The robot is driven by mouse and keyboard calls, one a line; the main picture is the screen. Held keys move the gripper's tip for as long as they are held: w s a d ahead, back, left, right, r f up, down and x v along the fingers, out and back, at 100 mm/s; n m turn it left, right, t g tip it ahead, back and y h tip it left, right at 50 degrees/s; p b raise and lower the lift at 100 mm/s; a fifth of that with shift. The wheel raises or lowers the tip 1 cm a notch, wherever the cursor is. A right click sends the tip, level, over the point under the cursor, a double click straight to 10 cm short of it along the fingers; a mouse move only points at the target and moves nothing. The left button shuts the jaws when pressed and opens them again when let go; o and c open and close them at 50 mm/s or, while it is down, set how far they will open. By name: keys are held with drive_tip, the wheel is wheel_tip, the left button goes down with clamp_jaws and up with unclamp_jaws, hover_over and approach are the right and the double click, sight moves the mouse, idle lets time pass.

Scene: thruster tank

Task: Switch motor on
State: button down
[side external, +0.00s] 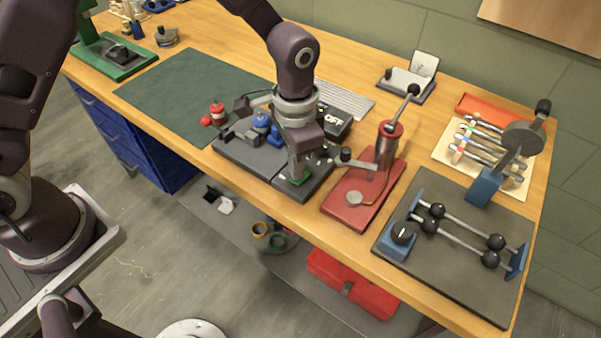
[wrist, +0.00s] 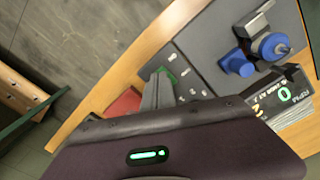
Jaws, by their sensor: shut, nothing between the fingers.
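A small green switch part (side external: 292,181) is at the plate's front right corner. My gripper (side external: 298,174) is shut and empty, pointing down right at it. In the wrist view, my fingertips (wrist: 159,84) partly cover the green part (wrist: 170,58); I cannot tell whether they touch it.
Right of the plate is a red base (side external: 362,205) with an upright lever cylinder (side external: 387,145). A red-knobbed piece (side external: 215,112) stands at its left. Further right is a dark board (side external: 455,262) with black-balled rods. The green mat (side external: 185,90) is clear.

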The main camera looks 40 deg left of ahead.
drive_tip(key=shift+f, duration=0.75)
idle(0.3)
drive_tip(key=shift+r, duration=3.5)
drive_tip(key=s+a+r+n+t, duration=0.25)
drive_tip(key=a+r, duration=0.25)
drive_tip(key=r, duration=0.5)
drive_tip(key=s+a+r+n+t, duration=0.1)
drive_tip(key=s+a+r, duration=0.2)
drive_tip(key=s, duration=0.6)
drive_tip(key=s+a+r+n+t, duration=0.2)
drive_tip(key=s+a, duration=0.4)
drive_tip(key=s, duration=0.3)
drive_tip(key=shift+s+a+r, duration=0.25)
drive_tip(key=shift+a+r, duration=0.15)
drive_tip(key=shift+r, duration=0.45)
